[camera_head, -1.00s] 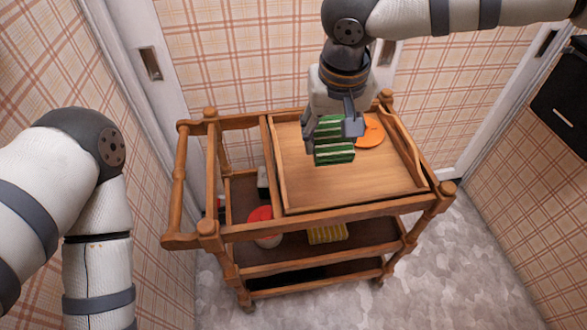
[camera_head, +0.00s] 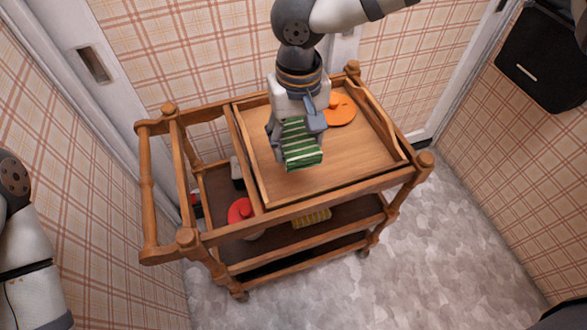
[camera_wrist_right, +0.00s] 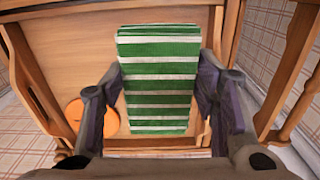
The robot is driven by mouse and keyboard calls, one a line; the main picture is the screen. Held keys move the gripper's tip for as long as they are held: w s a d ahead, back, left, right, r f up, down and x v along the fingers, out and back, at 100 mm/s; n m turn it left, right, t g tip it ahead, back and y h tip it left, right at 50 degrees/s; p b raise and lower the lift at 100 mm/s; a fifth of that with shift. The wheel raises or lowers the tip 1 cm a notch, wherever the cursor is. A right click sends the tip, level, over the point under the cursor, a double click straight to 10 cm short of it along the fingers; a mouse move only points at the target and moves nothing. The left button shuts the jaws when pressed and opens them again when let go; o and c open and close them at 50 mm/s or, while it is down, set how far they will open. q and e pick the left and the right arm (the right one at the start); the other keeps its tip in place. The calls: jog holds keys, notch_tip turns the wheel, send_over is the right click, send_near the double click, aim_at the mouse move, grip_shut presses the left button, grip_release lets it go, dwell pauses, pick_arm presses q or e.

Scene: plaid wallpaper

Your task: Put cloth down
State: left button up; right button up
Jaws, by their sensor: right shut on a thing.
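The cloth (camera_head: 302,146) is a folded green block with white stripes. My right gripper (camera_head: 297,134) is shut on it, over the top tray of the wooden cart (camera_head: 350,170). In the right wrist view the cloth (camera_wrist_right: 158,85) sits between the two fingers of my right gripper (camera_wrist_right: 155,95), one at each side. The gap between the cloth and the tray surface cannot be judged clearly. My left arm shows at the left edge, but its gripper is out of view.
An orange round item (camera_head: 340,112) lies on the tray behind and right of the cloth. The tray's front and right are clear. The lower shelf holds a red-topped container (camera_head: 240,211) and a yellow striped item (camera_head: 312,218). Raised wooden rails edge the cart.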

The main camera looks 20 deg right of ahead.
aim_at(297, 178)
notch_tip(297, 178, down, 10)
jog(key=shift+r+b, duration=0.15)
jog(key=shift+b, duration=0.15)
jog(key=shift+c, duration=0.4)
jog(key=o, duration=1.1)
jog(key=r, duration=0.8)
jog(key=a+r, duration=0.1)
jog(key=r, duration=0.2)
jog(key=shift+w+r, duration=0.15)
jog(key=shift+r, duration=0.25)
